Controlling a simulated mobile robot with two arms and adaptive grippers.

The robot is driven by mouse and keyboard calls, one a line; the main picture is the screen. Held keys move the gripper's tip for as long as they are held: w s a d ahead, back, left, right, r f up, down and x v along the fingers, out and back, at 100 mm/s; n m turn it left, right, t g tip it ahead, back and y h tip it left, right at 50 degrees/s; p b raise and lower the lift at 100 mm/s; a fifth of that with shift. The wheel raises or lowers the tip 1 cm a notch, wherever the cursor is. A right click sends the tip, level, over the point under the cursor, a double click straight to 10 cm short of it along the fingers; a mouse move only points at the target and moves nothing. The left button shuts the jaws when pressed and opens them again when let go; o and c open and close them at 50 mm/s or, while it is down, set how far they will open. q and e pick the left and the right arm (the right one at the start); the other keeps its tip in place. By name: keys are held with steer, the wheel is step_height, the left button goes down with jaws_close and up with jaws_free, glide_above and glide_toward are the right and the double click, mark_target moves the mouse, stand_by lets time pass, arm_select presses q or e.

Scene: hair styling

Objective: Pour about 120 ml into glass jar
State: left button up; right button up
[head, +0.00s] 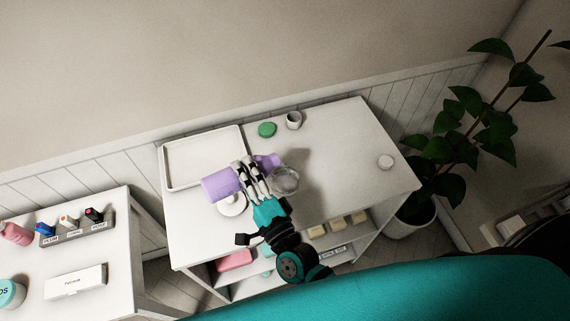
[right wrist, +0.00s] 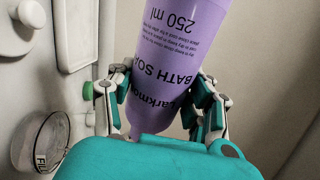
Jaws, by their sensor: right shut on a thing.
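The purple bath soap bottle (head: 221,185) is held above the white table, lying over on its side in the head view, its wide end at the left. In the right wrist view its label (right wrist: 175,45) reads "250 ml" upside down. My right gripper (head: 251,178) is shut around it; the fingers also show at both sides of it in the right wrist view (right wrist: 165,103). The clear glass jar (head: 286,181) stands just right of the gripper; it also shows at the lower left of the right wrist view (right wrist: 42,142). I cannot tell its fill level. My left gripper is out of view.
A white tray (head: 190,160) lies at the table's back left. A green round item (head: 267,129) and a small cup (head: 294,120) stand at the back. The table's right part is clear.

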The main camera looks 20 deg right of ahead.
mark_target(242, 187)
steer(key=shift+r, duration=0.1)
stand_by(0.3)
steer(key=f+n+b, duration=0.2)
steer(key=shift+a+f+y, duration=0.2)
steer(key=shift+f+y, duration=0.15)
steer(key=shift+y, duration=0.05)
steer(key=shift+a+n, duration=0.1)
steer(key=shift+n, duration=0.9)
steer(key=shift+s+a+f+n+g+b, duration=0.15)
steer(key=shift+a+f+n+g+b, duration=0.15)
steer(key=shift+f+n+b, duration=0.4)
steer(key=shift+r, duration=0.2)
steer(key=shift+p, duration=0.35)
